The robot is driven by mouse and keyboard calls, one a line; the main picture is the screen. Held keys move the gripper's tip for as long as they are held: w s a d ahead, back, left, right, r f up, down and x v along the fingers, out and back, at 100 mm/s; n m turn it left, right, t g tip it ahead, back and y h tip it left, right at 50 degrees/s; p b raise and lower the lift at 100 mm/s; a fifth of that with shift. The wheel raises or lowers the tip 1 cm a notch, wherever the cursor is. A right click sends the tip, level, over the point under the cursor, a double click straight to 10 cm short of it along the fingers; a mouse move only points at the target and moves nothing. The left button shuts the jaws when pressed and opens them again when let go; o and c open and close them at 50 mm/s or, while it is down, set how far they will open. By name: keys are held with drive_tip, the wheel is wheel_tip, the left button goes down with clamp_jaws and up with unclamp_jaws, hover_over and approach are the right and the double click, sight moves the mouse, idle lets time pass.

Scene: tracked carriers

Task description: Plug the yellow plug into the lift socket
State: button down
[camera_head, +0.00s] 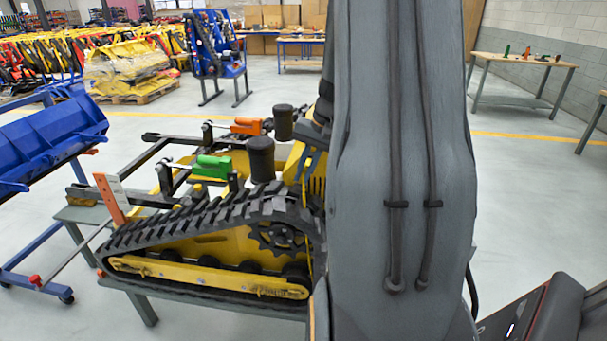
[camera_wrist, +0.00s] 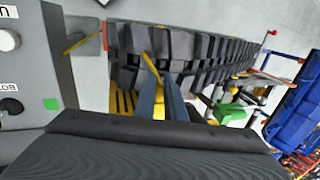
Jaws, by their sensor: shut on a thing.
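My gripper (camera_wrist: 160,92) points away from the wrist camera, with two blue-grey fingers close together. A narrow yellow piece (camera_wrist: 158,104), which looks like the yellow plug, shows between them, and a thin yellow strand rises from the fingertips. Most of the plug is hidden by the fingers. In the head view my arm covers the middle, and only part of the blue-grey fingers (camera_head: 306,158) shows at its left edge. A grey control box (camera_wrist: 30,70) with a white round knob, a green square and cut-off lettering stands at left in the wrist view. I cannot make out the lift socket.
The tracked carrier's black rubber track (camera_head: 190,226) lies close to my gripper; it also crosses the top of the wrist view (camera_wrist: 190,45). Green (camera_head: 212,166) and orange (camera_head: 247,126) parts sit on the carrier. A blue frame (camera_head: 50,135) stands at left.

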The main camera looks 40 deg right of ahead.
drive_tip(key=shift+w+d, duration=0.55)
drive_tip(key=shift+d, duration=0.1)
drive_tip(key=shift+s+a, duration=0.1)
idle(0.3)
drive_tip(key=shift+s+a, duration=0.55)
drive_tip(key=shift+a, duration=0.1)
drive_tip(key=shift+p, duration=0.6)
idle(1.2)
drive_tip(key=shift+w+d, duration=0.65)
drive_tip(key=shift+d, duration=0.1)
idle(0.5)
drive_tip(key=c, duration=1.7)
unclamp_jaws()
drive_tip(key=shift+c, duration=0.2)
